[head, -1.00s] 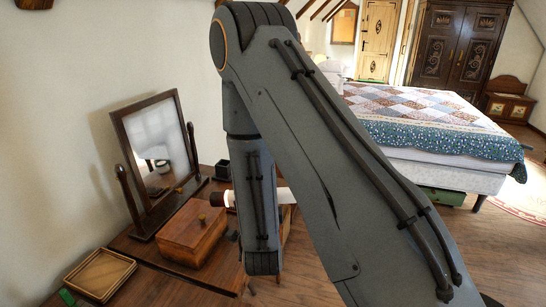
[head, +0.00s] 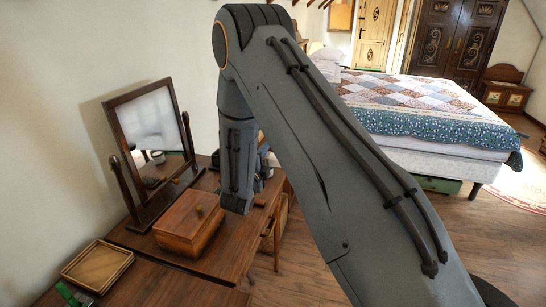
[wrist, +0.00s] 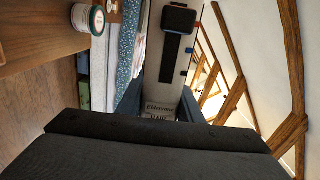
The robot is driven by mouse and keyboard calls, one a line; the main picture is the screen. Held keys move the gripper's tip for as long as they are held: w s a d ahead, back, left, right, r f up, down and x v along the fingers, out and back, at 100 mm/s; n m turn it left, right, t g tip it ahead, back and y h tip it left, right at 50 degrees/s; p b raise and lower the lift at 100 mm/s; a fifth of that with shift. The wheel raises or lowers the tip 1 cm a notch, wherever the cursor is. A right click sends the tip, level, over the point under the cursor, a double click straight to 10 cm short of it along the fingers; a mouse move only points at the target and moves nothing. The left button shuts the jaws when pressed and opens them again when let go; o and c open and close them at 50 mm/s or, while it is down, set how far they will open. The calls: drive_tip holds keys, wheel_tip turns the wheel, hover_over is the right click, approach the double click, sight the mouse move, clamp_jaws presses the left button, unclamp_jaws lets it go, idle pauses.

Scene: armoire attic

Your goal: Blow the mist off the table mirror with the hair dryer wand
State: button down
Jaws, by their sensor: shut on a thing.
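The table mirror (head: 150,125) stands upright in a dark wooden frame on the table at the left of the head view. Its upper glass looks pale and hazy; the lower part shows darker reflections. My gripper (wrist: 160,104) is shut on the pale grey hair dryer wand (wrist: 158,88), which has dark lettering and points away from the wrist. In the head view my arm hides most of the gripper, to the right of the mirror and apart from it. The wand cannot be made out there.
A wooden box (head: 189,226) with a knob sits in front of the mirror. A shallow tray (head: 98,268) lies at the near left. A white jar (wrist: 87,19) shows in the wrist view. A quilted bed (head: 415,105) stands at the right; open floor lies before it.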

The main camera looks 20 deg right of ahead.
drive_tip(key=shift+w+a, duration=0.35)
drive_tip(key=shift+a, duration=0.1)
drive_tip(key=shift+b+x, duration=0.95)
drive_tip(key=shift+x, duration=1.5)
drive_tip(key=shift+p+v, duration=1.6)
drive_tip(key=shift+v, duration=3.35)
drive_tip(key=shift+w+d+f+b, duration=2.95)
drive_tip(key=shift+w+b, duration=0.35)
drive_tip(key=shift+w, duration=0.7)
drive_tip(key=p+v, duration=0.3)
drive_tip(key=v, duration=0.7)
